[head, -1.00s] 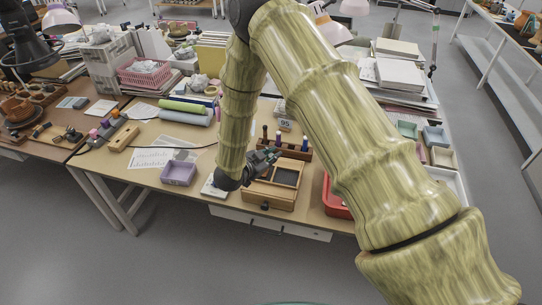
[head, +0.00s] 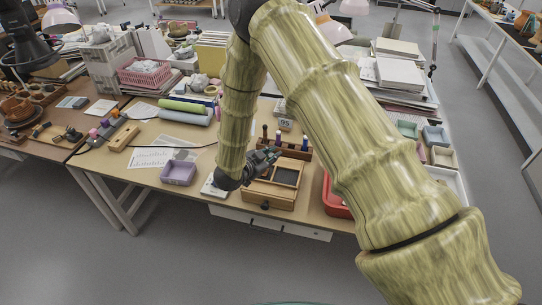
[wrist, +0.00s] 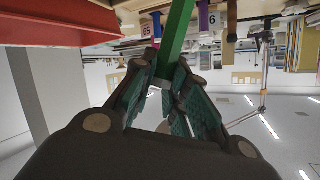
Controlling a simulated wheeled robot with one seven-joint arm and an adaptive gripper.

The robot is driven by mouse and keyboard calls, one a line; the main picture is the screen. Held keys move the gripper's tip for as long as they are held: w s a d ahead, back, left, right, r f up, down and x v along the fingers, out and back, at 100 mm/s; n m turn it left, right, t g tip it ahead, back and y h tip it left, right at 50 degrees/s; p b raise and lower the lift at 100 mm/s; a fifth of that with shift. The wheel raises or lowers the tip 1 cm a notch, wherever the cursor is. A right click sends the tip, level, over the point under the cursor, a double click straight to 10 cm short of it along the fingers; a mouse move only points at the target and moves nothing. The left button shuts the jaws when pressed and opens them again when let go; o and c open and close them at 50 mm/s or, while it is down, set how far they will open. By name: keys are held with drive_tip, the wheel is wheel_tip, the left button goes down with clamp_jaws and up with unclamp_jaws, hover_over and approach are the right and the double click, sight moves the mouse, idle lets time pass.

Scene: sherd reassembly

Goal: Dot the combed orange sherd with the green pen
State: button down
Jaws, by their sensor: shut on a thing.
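My gripper (head: 265,158) is over the back of a wooden box near the front edge of the table. In the wrist view my gripper (wrist: 165,80) is shut on a green pen (wrist: 177,38), which sticks out beyond the fingertips. The pen cannot be made out clearly in the head view. I cannot pick out the combed orange sherd in either view.
The wooden box (head: 262,201) with dark compartments is beneath my gripper. A pen rack (head: 296,152) stands behind it. A red tray (head: 333,207) lies to the right, partly behind my arm. A lilac tray (head: 178,173) and paper sheets (head: 150,157) lie left.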

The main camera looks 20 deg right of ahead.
drive_tip(key=shift+r, duration=0.1)
idle(0.4)
drive_tip(key=shift+r+p, duration=1.85)
drive_tip(key=shift+r, duration=1.55)
